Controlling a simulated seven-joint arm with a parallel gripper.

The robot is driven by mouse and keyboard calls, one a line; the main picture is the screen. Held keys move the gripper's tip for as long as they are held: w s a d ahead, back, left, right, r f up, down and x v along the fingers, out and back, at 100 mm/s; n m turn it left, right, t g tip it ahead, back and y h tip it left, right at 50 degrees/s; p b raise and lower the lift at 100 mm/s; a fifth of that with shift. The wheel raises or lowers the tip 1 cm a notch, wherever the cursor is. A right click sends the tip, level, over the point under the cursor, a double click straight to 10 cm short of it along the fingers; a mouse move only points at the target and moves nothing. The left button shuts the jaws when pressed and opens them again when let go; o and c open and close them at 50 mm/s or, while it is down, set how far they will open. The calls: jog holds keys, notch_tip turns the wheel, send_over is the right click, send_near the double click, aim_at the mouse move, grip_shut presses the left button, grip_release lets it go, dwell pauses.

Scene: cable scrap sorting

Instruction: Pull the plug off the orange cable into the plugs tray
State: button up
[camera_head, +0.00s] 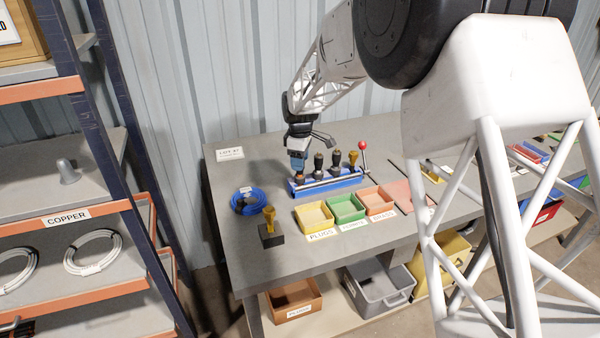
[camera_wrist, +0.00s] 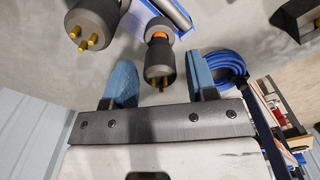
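My gripper (camera_head: 298,163) points down above the left end of the blue cable rack (camera_head: 345,185). In the wrist view its two blue fingers (camera_wrist: 162,85) are open. A dark plug (camera_wrist: 158,60) with brass pins and a bit of orange at its far end shows between and slightly beyond the fingers. There is a gap on both sides, and I see no contact. In the head view this plug (camera_head: 299,178) is mostly hidden under the gripper. The yellow plugs tray (camera_head: 314,228) stands in front of the rack, labelled PLUGS.
More dark plugs (camera_head: 336,158) stand upright along the rack, with a red-knobbed lever (camera_head: 362,147) at its right end. A green tray (camera_head: 345,220) and an orange tray (camera_head: 377,212) adjoin the plugs tray. A blue cable coil (camera_head: 262,205) and a black block (camera_head: 271,240) lie left.

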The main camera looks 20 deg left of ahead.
jog(key=c, duration=0.9)
jog(key=shift+r, duration=0.25)
jog(key=shift+r, duration=2.25)
jog(key=s+d+f+n, duration=0.2)
jog(key=s+f, duration=0.1)
jog(key=s, duration=0.1)
jog(key=s+d+f+n, duration=0.2)
jog(key=s+d+f, duration=0.1)
jog(key=s, duration=0.1)
jog(key=s+d+f+n, duration=0.2)
jog(key=s+d, duration=0.1)
jog(key=s, duration=0.1)
jog(key=shift+s+f, duration=0.25)
jog(key=shift+f, duration=0.15)
